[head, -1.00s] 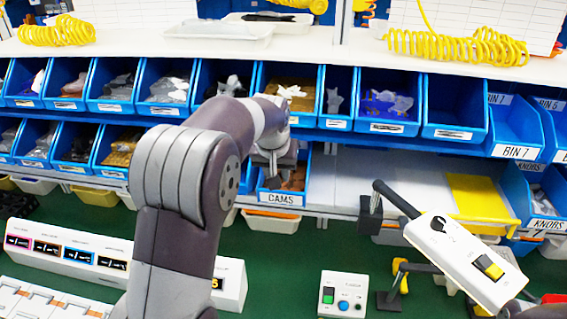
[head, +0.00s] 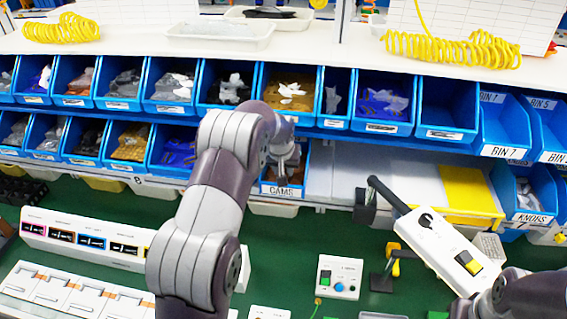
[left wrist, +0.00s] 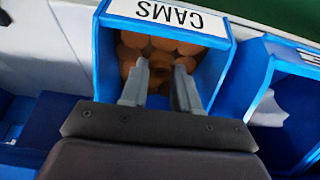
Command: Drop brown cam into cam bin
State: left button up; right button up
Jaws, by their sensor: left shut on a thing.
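The blue cam bin, labelled CAMS (head: 283,191), is in the lower row of bins in the head view, and it also shows in the left wrist view (left wrist: 103,62). Several round brown cams (left wrist: 180,47) lie inside it. My left gripper (left wrist: 158,68) reaches into the bin's open top, with its two grey fingers pointing down among the brown cams. It is shut on a brown cam (left wrist: 157,75), which is hard to tell from those around it. In the head view my left arm partly covers the bin. My right gripper's fingers do not show.
A white switch box (head: 447,247) with a black knob and yellow switch stands tilted at right, near my right arm. A small button box (head: 340,277) sits on the green table. A yellow panel (head: 467,196) lies on the shelf.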

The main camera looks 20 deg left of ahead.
pick_arm(q)
jog(key=shift+f+b, duration=0.5)
jog(key=shift+f, duration=0.2)
jog(key=o, duration=1)
